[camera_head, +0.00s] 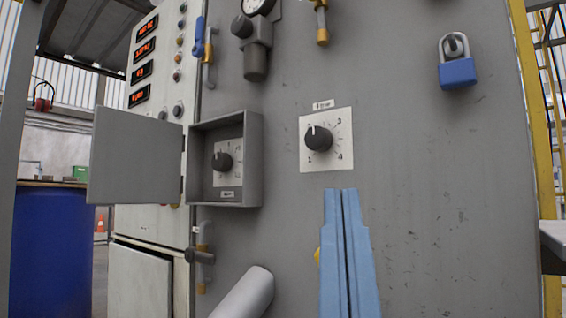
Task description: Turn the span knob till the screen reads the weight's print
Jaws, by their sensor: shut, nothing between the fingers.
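One black knob (222,162) with a pale pointer sits on a plate inside an open grey box on the panel; a small label below it is too small to read. A larger black knob (318,139) sits on a white plate (341,161) numbered 1 to 4, its pointer up. I cannot tell from the labels which is the span knob. Several red-lit screens, such as the lowest one (139,96), are at upper left; their digits are too small to read surely. My gripper (341,192) has light blue fingers, shut and empty, below the white plate. No weight shows.
The box door (136,156) stands swung open to the left. A blue padlock (457,65), a gauge with a regulator (256,55) and valve handles (321,28) are on the grey panel. A grey cylinder (245,292) juts out at the bottom.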

